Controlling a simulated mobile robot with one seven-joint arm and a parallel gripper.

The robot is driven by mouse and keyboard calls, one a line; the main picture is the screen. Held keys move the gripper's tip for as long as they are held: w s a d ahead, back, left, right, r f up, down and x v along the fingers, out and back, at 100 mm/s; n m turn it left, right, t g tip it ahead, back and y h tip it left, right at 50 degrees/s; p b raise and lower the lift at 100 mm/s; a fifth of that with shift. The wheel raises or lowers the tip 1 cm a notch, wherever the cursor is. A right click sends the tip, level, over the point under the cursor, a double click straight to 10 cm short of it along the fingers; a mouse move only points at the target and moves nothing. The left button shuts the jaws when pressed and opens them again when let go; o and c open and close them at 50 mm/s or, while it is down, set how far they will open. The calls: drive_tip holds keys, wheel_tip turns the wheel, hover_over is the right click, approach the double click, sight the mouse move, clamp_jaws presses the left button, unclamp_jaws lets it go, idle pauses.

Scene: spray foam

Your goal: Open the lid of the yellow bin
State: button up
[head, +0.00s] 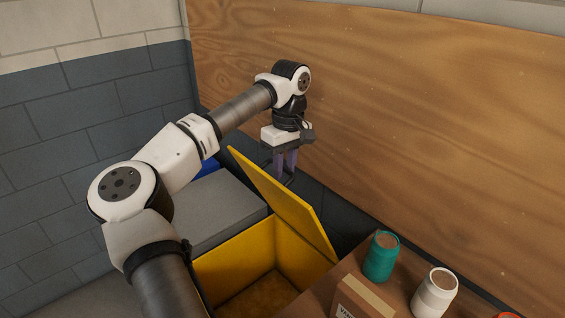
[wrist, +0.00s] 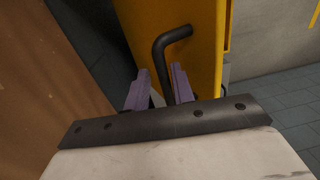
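The yellow bin (head: 232,268) stands in the lower middle of the head view, and its empty-looking inside shows. Its yellow lid (head: 283,203) is raised at a steep angle above the opening. In the wrist view the lid's outer face (wrist: 198,62) is close in front of my gripper, with a bent black handle (wrist: 160,58) on it. My gripper (head: 286,172) is on the far side of the lid in the head view. Its purple fingers (wrist: 160,82) are close together on either side of the handle's bar, which appears held between them. Their exact contact is partly hidden.
A wooden wall panel (head: 400,110) rises close behind the bin. A grey-lidded bin (head: 215,205) stands to its left, with something blue behind it. A cardboard box (head: 362,298), a teal jar (head: 381,257) and a white jar (head: 434,293) are at the right.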

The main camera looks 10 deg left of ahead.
drive_tip(key=shift+o, duration=0.6)
drive_tip(key=shift+w, duration=0.1)
drive_tip(key=shift+a+r, duration=0.15)
drive_tip(key=shift+r, duration=0.15)
wheel_tip(320, 180, up, 14)
drive_tip(key=b, duration=0.1)
drive_tip(key=shift+w+d+f, duration=0.15)
drive_tip(key=shift+w+d, duration=0.15)
drive_tip(key=shift+d, duration=0.05)
drive_tip(key=shift+f, duration=0.1)
